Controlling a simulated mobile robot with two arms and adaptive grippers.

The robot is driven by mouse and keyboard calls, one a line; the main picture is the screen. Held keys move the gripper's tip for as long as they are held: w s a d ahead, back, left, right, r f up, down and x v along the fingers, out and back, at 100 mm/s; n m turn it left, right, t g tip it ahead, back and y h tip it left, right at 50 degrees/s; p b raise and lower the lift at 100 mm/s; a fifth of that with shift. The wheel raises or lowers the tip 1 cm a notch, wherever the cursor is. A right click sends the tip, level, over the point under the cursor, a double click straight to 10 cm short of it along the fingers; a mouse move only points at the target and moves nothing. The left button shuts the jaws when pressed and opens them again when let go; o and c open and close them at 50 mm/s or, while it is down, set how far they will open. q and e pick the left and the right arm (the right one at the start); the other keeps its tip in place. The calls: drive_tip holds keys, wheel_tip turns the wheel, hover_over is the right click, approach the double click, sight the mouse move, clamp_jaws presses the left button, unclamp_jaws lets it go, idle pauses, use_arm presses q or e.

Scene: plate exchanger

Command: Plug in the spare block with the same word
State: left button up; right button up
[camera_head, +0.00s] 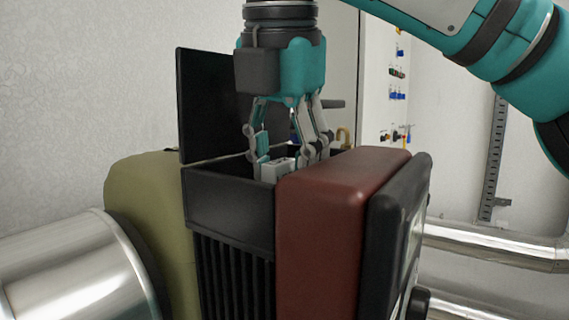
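My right gripper (290,158), on the arm coming in from the upper right, points down into the top of an open black box (228,200). A small pale grey-white block (279,171) shows inside the box, low between the fingers. The fingers are spread to either side of it; I cannot tell whether both touch it. Any word on the block is unreadable here, and the box walls hide its lower part. No other spare block can be made out. My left gripper is not in view.
A raised black lid (208,105) stands behind the box. A red-brown padded block (325,220) and a dark panel (393,235) adjoin it at right, with an olive rounded body (148,205) at left. Metal pipes (500,245) and a wall board with coloured fittings (398,85) are behind.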

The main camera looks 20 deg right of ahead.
drive_tip(key=v, duration=0.7)
drive_tip(key=shift+r, duration=0.25)
drive_tip(key=shift+s, duration=0.1)
